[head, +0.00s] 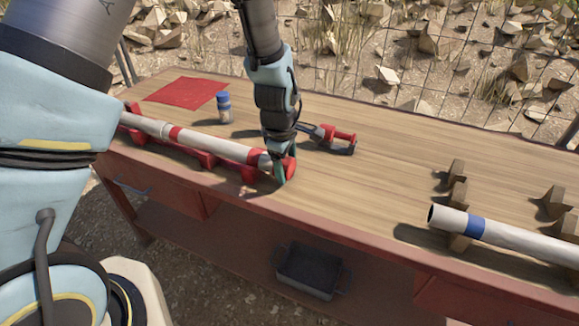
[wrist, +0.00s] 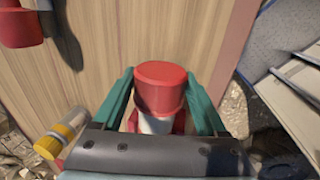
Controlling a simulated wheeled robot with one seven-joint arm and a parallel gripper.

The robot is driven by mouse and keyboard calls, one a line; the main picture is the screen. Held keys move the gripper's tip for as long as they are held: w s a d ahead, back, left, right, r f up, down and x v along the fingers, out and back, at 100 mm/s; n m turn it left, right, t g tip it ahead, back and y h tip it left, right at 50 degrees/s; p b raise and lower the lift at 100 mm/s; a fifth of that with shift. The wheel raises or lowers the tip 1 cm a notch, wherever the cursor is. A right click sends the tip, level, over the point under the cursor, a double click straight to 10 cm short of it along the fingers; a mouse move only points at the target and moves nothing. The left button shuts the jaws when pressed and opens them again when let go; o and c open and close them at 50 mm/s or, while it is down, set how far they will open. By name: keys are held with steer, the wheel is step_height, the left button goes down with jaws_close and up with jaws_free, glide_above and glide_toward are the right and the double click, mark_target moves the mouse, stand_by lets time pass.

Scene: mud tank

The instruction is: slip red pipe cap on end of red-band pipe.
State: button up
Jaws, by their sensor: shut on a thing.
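The red-band pipe (head: 222,147) is pale and lies along the left front of the bench, cradled in a red rack (head: 196,157). The red pipe cap (head: 291,168) is at its right end, in line with the pipe. My gripper (head: 284,176) points down there with its green fingers shut on the cap. In the wrist view, the red cap (wrist: 160,88) sits between the two green fingers (wrist: 160,100), and the pale pipe (wrist: 155,124) shows directly behind it. The cap appears to meet the pipe end; how deep it sits cannot be told.
A red-handled tool (head: 335,138) lies just behind my gripper. A blue-capped jar (head: 224,107) and red cloth (head: 188,92) are at the back left. A blue-band pipe (head: 515,236) rests on wooden supports at the right. The bench middle is clear. A dark bin (head: 308,272) is below.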

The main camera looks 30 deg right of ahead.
steer(key=shift+w+a, duration=0.15)
steer(key=shift+w, duration=0.05)
steer(key=o, duration=1)
steer(key=r, duration=0.3)
steer(key=a+r+b, duration=0.1)
steer(key=r, duration=0.3)
steer(key=s+r+b, duration=0.1)
steer(key=r, duration=0.2)
steer(key=shift+s+a+r, duration=0.1)
steer(key=shift+a+r, duration=0.2)
steer(key=shift+a, duration=0.1)
